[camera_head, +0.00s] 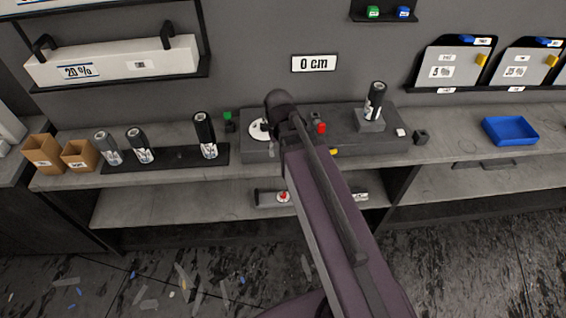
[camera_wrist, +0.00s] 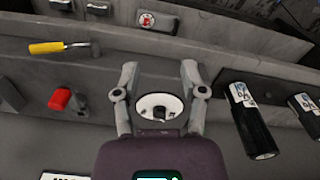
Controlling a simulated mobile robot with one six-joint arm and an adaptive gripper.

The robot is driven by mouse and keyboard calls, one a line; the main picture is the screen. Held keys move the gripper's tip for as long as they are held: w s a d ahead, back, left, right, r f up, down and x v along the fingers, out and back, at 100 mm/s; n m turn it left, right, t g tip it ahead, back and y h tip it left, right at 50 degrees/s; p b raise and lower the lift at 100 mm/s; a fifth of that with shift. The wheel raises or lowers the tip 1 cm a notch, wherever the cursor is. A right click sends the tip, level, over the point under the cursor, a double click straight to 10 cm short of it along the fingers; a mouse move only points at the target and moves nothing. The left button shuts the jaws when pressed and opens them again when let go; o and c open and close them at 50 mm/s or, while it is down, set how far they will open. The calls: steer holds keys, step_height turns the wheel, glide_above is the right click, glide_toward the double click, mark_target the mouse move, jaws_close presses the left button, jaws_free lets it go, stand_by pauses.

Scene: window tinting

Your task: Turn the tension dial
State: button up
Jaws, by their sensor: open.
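The tension dial (camera_wrist: 160,106) is a round white plate with a dark knob at its centre. In the head view the white dial plate (camera_head: 258,130) shows on the grey bench unit, partly covered by my arm. My gripper (camera_wrist: 159,73) is open and empty in the wrist view. Its two fingers stand left and right of the dial in the picture, with a gap to the knob. Whether the fingers are level with the knob or above it, I cannot tell. In the head view my arm hides the fingertips.
A red knob (camera_head: 321,127) is right of the dial on the grey unit (camera_head: 350,144). A roll (camera_head: 374,101) stands on that unit. Several dark rolls, such as one (camera_head: 204,135), stand left. A yellow-handled tool (camera_wrist: 60,47) lies near the front edge. A blue tray (camera_head: 510,131) sits right.

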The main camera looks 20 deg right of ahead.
steer(key=shift+m, duration=0.3)
steer(key=shift+s+f+b, duration=0.2)
steer(key=shift+s+f, duration=0.05)
steer(key=shift+s, duration=0.8)
steer(key=shift+s+f+b, duration=0.15)
steer(key=shift+s+f, duration=0.05)
steer(key=shift+s, duration=0.85)
